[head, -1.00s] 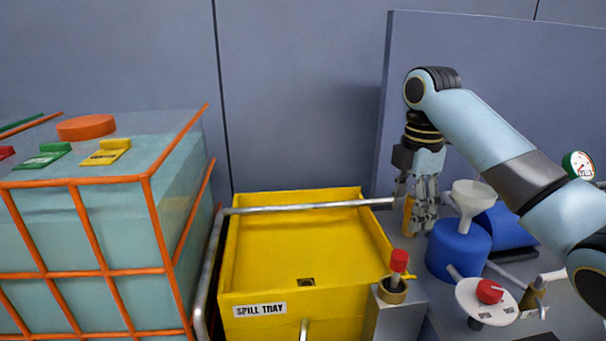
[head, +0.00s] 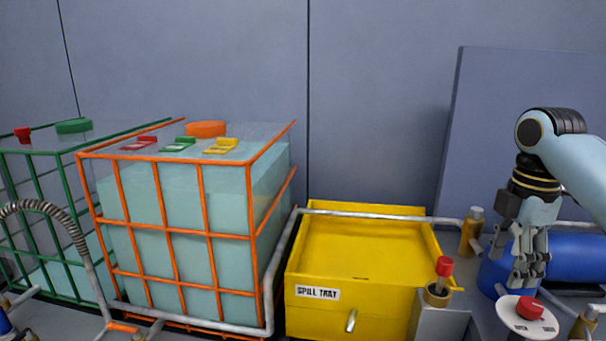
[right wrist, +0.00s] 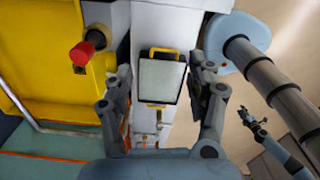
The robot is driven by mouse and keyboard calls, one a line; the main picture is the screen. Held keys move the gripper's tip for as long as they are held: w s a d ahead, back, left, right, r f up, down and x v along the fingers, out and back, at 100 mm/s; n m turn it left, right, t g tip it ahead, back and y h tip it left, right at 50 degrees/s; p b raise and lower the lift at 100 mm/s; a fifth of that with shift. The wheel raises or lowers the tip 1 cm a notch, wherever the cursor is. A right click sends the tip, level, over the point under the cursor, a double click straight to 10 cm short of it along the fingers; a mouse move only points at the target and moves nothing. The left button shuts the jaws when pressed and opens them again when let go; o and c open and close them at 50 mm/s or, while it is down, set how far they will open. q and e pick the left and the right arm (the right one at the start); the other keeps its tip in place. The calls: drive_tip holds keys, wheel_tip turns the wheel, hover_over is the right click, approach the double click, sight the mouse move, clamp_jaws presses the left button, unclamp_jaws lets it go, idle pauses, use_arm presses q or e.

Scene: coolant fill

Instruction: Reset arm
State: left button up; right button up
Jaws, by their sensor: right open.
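My right gripper (head: 527,280) hangs fingers-down at the right of the head view, open, with nothing seen between its fingers. It is in front of a blue drum (head: 493,278) and just above a white round plate with a red knob (head: 529,308). An amber bottle with a grey cap (head: 472,235) stands apart to its left.
The yellow spill tray (head: 365,245) stands mid-view, with a red-topped brass fitting (head: 437,293) at its right front. An orange-caged tank (head: 207,236) and a green-caged tank (head: 66,250) fill the left.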

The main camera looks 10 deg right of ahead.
drive_tip(key=s+a+f+m+t, duration=0.1)
drive_tip(key=s+a+f+m, duration=0.5)
drive_tip(key=s+a+f, duration=0.4)
drive_tip(key=s+a+r+m+t, duration=0.1)
drive_tip(key=s+a+r+m, duration=0.1)
drive_tip(key=s+m, duration=0.4)
drive_tip(key=s+a+r+m+t, duration=0.1)
drive_tip(key=s+r+m+t, duration=0.15)
drive_tip(key=s, duration=0.65)
wheel_tip(320, 180, down, 35)
drive_tip(key=s+d+m+g+h+b, duration=0.1)
drive_tip(key=d+g+b, duration=0.15)
drive_tip(key=b, duration=0.45)
use_arm(q)
wheel_tip(320, 180, down, 13)
drive_tip(key=s+b, duration=0.1)
drive_tip(key=b, duration=0.4)
drive_tip(key=shift+s+b, duration=0.15)
drive_tip(key=shift+b, duration=0.25)
use_arm(e)
drive_tip(key=s+d+f+g, duration=0.1)
drive_tip(key=s+f, duration=1.7)
drive_tip(key=f, duration=0.3)
drive_tip(key=shift+s, duration=0.35)
